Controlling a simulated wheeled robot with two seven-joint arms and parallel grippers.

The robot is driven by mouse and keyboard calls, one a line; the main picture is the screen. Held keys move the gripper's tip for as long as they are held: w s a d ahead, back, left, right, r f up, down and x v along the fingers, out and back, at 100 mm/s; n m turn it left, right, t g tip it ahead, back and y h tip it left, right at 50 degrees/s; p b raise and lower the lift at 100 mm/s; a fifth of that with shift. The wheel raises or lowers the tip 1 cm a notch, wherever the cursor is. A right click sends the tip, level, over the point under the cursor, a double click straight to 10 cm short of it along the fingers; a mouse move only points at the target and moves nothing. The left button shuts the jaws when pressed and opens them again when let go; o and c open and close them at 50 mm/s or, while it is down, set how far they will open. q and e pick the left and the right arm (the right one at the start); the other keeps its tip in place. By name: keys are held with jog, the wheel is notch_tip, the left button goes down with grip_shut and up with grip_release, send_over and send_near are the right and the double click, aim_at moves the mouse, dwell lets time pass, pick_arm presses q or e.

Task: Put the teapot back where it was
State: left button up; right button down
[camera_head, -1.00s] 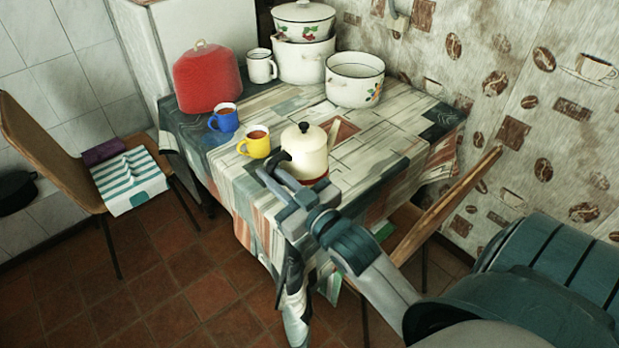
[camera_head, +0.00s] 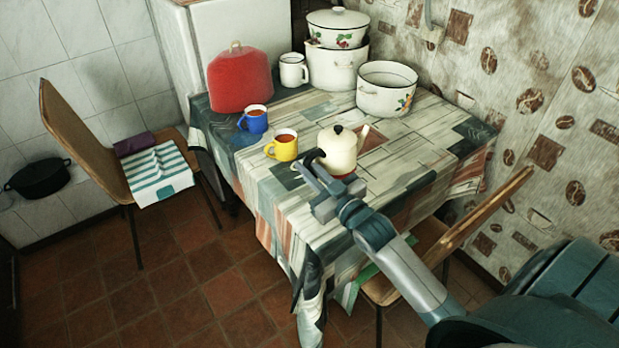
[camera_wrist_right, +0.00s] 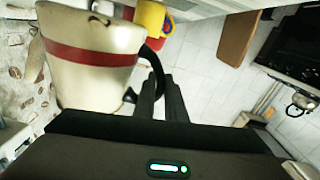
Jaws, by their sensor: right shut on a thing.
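The teapot (camera_head: 341,149) is cream with a red band near its base, a black lid knob and a black handle. In the head view it appears over the front middle of the table, its spout toward the right. My right gripper (camera_head: 312,171) is shut on its handle, on the near left side. In the right wrist view the teapot (camera_wrist_right: 88,75) fills the upper left, and my right gripper's dark fingers (camera_wrist_right: 162,98) meet the handle. Its base is partly hidden by my gripper, so I cannot tell whether it touches the cloth. My left gripper is out of view.
A yellow mug (camera_head: 285,147) stands close left of the teapot, with a blue mug (camera_head: 254,121) behind it. A red cover (camera_head: 240,82), a white mug (camera_head: 293,70), stacked pots (camera_head: 336,68) and an open pot (camera_head: 385,92) stand farther back. The tablecloth (camera_head: 425,150) is clear to the right.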

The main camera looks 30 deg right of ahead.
jog(key=shift+w+d+f, duration=0.4)
jog(key=shift+w+d, duration=0.2)
jog(key=shift+w, duration=0.1)
jog(key=shift+f, duration=2)
jog(key=shift+f, duration=0.1)
jog(key=c, duration=1.9)
grip_release()
jog(key=shift+f, duration=0.15)
jog(key=shift+o, duration=0.4)
jog(key=shift+s, duration=0.1)
